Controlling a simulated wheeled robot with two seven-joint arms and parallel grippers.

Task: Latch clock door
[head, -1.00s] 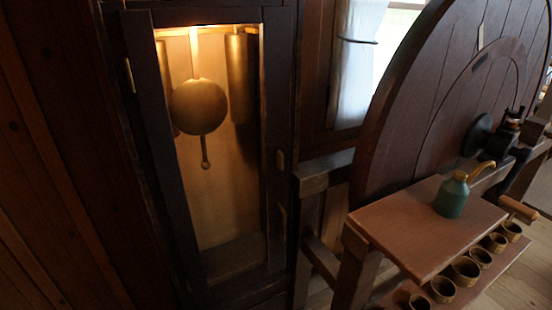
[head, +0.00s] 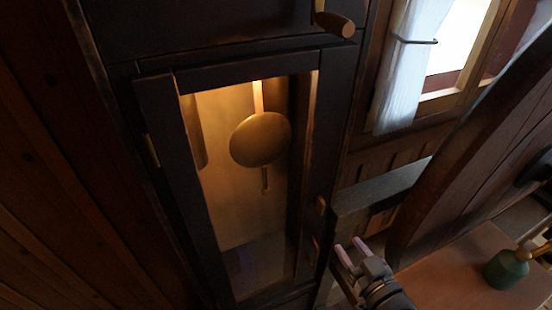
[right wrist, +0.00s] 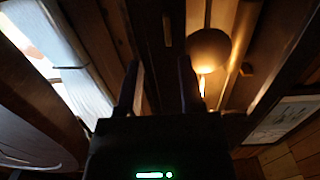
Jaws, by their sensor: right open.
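The tall dark clock case has a door (head: 155,125) with a dark frame around a lit opening. A brass pendulum (head: 261,139) hangs behind it and also shows in the right wrist view (right wrist: 208,50). A small brass latch piece (head: 320,205) is at the door's right side, with a brass handle (head: 315,248) below it. I cannot tell whether the door sits fully flush. My right gripper (head: 351,251) is open and empty, just right of the handle and below the latch piece, apart from both. Its dark fingers (right wrist: 158,78) show spread in the right wrist view. My left gripper is out of view.
A wooden bench (head: 450,270) with a green oil can (head: 506,268) stands at the lower right, beside a large wooden wheel (head: 450,160). A grey-topped ledge (head: 385,187) lies close behind my right gripper. A wooden knob (head: 335,24) juts out above the door.

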